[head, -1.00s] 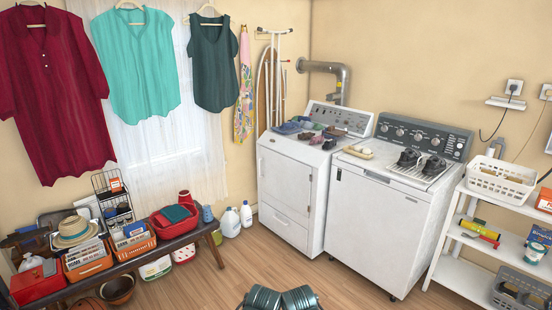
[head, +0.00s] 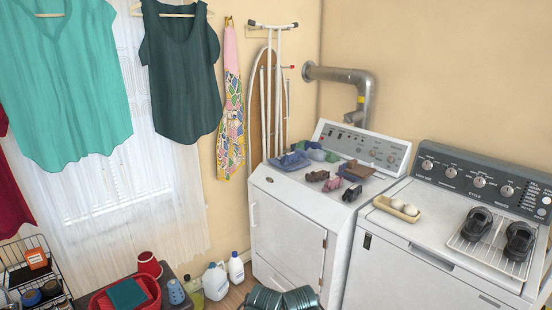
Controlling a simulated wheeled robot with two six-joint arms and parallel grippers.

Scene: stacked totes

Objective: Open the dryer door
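The dryer is the white machine on the left (head: 300,195), with a silver duct rising behind it. Its front door (head: 287,240) is shut, flush with the front panel. A pale vertical strip shows at the door's left edge (head: 253,213), and a small dark fitting shows at its right edge (head: 324,243). I cannot tell for sure which is the handle. The lower front of the dryer is partly hidden by ribbed dark teal parts at the bottom of the view. Neither of my grippers shows in the head view.
A white washer (head: 430,262) stands close on the dryer's right, with dark shoes on a rack (head: 490,240). Several small shoes and folded items lie on the dryer top. White jugs (head: 216,281) and a bench with a red basket (head: 125,297) stand to the left.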

